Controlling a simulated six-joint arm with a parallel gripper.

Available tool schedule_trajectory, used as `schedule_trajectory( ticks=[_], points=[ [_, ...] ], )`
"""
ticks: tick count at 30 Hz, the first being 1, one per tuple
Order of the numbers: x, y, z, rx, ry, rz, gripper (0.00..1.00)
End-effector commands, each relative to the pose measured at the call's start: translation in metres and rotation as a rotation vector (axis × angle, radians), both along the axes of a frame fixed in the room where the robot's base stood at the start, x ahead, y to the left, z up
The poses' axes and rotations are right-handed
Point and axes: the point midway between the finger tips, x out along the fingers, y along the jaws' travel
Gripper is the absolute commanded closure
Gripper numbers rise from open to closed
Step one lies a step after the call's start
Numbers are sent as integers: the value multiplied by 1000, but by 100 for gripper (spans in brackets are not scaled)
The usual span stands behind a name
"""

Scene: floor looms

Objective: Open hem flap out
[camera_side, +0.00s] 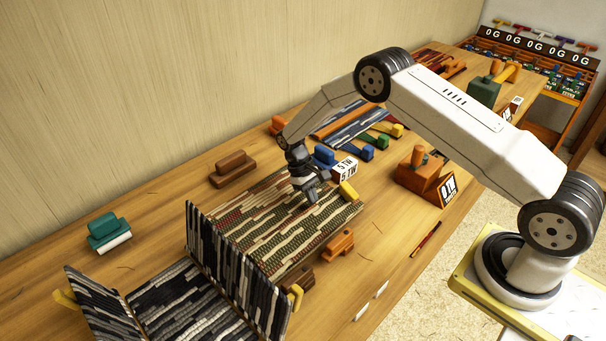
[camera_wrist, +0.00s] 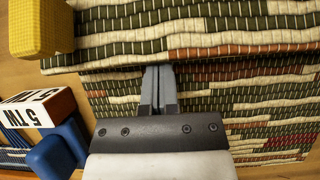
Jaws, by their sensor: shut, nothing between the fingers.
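A woven mat (camera_side: 285,230) in green, cream and rust lies flat on the wooden bench. In the wrist view a striped strip of the same cloth (camera_wrist: 225,38) lies along the mat's edge; its raised, shadowed edge runs across the picture above the rest of the mat (camera_wrist: 265,110). I take this strip for the hem flap, folded over. My gripper (camera_side: 311,198) points down at the mat near its far right end. It is shut and empty, and its fingertips (camera_wrist: 158,72) are at the strip's edge. I cannot tell whether they touch the cloth.
A yellow block (camera_wrist: 40,27) is at the strip's end. A white-faced "5 TW" block (camera_side: 345,170) and a blue block (camera_side: 324,155) stand beside the mat. Upright dark striped panels (camera_side: 235,265) rise at the near left. Orange (camera_side: 339,243) and brown (camera_side: 232,168) blocks flank the mat.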

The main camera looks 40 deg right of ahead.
Motion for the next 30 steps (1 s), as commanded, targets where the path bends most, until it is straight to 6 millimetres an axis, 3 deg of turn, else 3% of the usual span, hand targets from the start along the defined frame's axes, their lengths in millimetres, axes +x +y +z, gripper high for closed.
schedule_trajectory(
  ticks=[30],
  points=[
    [-4,0,9,1,-84,0,100]
  ],
)
